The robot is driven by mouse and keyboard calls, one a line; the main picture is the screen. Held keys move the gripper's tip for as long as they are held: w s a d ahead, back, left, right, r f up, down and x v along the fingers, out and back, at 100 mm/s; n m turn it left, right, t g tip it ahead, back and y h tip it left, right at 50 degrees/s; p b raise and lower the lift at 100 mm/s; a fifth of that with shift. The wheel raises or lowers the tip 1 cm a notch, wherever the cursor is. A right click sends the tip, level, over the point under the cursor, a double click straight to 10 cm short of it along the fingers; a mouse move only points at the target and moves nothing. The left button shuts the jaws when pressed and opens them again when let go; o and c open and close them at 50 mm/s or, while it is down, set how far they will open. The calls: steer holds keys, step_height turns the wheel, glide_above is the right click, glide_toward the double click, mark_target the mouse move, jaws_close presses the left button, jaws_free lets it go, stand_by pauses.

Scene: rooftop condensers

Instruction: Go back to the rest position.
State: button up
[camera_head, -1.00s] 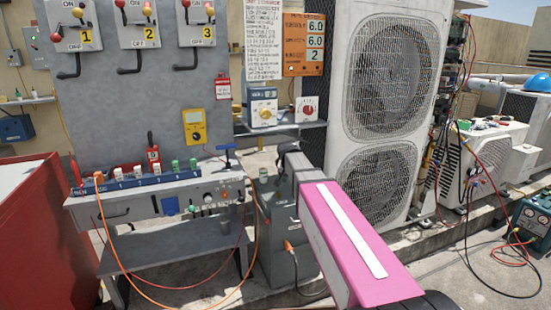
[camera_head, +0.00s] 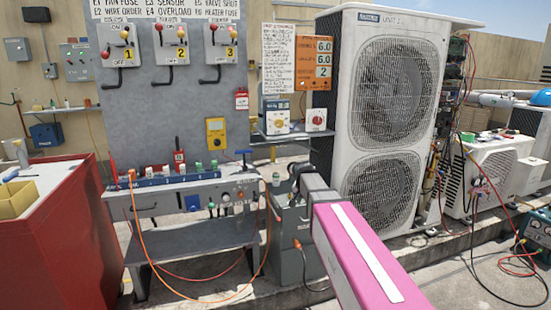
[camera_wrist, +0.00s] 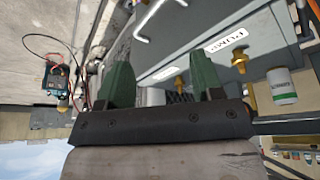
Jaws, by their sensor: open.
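My gripper (camera_wrist: 163,84) shows in the wrist view with its two green fingers wide apart and nothing between them. In the head view my pink arm reaches forward from the lower right, and the fingers cannot be made out at its far end. That end is in front of a grey pump-like cabinet (camera_head: 290,235), left of the tall condenser unit (camera_head: 383,115). In the wrist view, a grey box with white labels (camera_wrist: 215,28) and brass fittings lies beyond the fingers. Whether the fingers touch it cannot be told.
A grey bench (camera_head: 185,205) with a row of coloured plugs stands left of my arm, orange hoses hanging from it. A red cabinet (camera_head: 75,245) is at the left. A grey panel (camera_head: 150,110) holds three levers. Hoses and a teal device (camera_head: 537,232) lie at the right.

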steer(key=s+d+f+n+g+y, duration=0.1)
steer(key=s+d+f+n+g, duration=0.1)
steer(key=s+f, duration=0.6)
steer(key=s+d+f+n+g+y, duration=0.1)
steer(key=s+d+f+n, duration=0.2)
steer(key=s+f, duration=0.5)
steer(key=s, duration=0.8)
steer(key=shift+d+f+g, duration=0.25)
steer(key=shift+d+g, duration=0.05)
steer(key=shift+g, duration=0.1)
